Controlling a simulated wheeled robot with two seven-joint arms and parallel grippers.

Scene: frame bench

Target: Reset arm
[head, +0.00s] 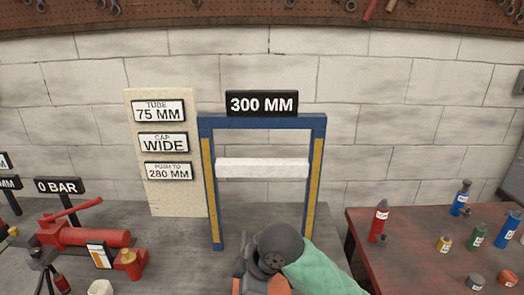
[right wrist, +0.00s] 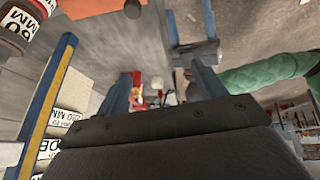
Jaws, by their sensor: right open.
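My right arm reaches in from the lower right of the head view, and its dark wrist is in front of the blue frame (head: 261,122). Its fingers are hidden there. In the right wrist view my right gripper (right wrist: 160,88) is open, its two fingers apart with nothing held between them. The frame has yellow strips on its posts, a white crossbar (head: 262,168) between them, and a 300 MM sign (head: 262,104) on top. A blue and yellow post (right wrist: 48,100) shows at the left of the wrist view. My left gripper is not in view.
A beige board (head: 164,195) with TUBE 75 MM, CAP WIDE and 280 MM labels stands left of the frame. A red jack (head: 85,237) sits at the left near a 0 BAR sign (head: 59,186). A red table (head: 405,225) at the right holds several bottles.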

